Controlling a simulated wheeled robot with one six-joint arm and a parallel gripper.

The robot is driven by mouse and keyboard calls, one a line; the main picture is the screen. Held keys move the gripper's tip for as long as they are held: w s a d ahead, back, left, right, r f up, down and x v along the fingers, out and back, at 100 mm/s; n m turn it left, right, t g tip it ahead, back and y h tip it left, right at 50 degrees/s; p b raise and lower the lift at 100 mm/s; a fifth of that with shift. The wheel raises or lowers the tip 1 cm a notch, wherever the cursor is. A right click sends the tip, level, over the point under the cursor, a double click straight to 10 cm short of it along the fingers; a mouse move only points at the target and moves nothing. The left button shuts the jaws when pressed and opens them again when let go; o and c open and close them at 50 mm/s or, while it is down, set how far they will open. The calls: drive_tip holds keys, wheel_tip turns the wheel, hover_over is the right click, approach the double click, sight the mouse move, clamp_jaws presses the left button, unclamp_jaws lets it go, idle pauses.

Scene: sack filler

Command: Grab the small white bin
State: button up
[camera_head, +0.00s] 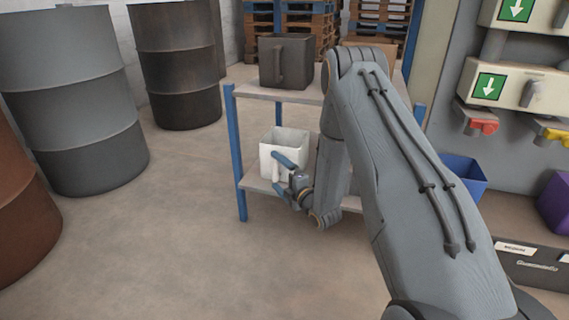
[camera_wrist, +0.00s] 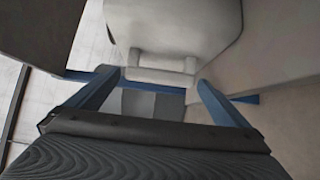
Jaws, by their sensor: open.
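The small white bin (camera_head: 290,138) stands upright on the lower shelf of a blue-posted rack, with its open top up and its handle facing out. My gripper (camera_head: 281,170) is at the front of the bin, its blue fingers open around the handle area. In the wrist view the bin (camera_wrist: 175,28) fills the upper middle, and its handle bar lies between the tips of my open gripper (camera_wrist: 160,80). I cannot tell whether either finger touches the handle. My wrist hides part of the bin's lower front in the head view.
A dark bin (camera_head: 286,62) with a handle stands on the upper shelf (camera_head: 250,91), above the white bin. A blue post (camera_head: 236,150) stands left of it. A blue bin (camera_head: 462,175) is at the right by the machine. Drums (camera_head: 75,95) stand left; the floor between is clear.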

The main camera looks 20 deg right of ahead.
drive_tip(key=shift+b+x, duration=0.4)
drive_tip(key=shift+x, duration=0.75)
drive_tip(key=shift+c, duration=0.4)
drive_tip(key=c, duration=1.2)
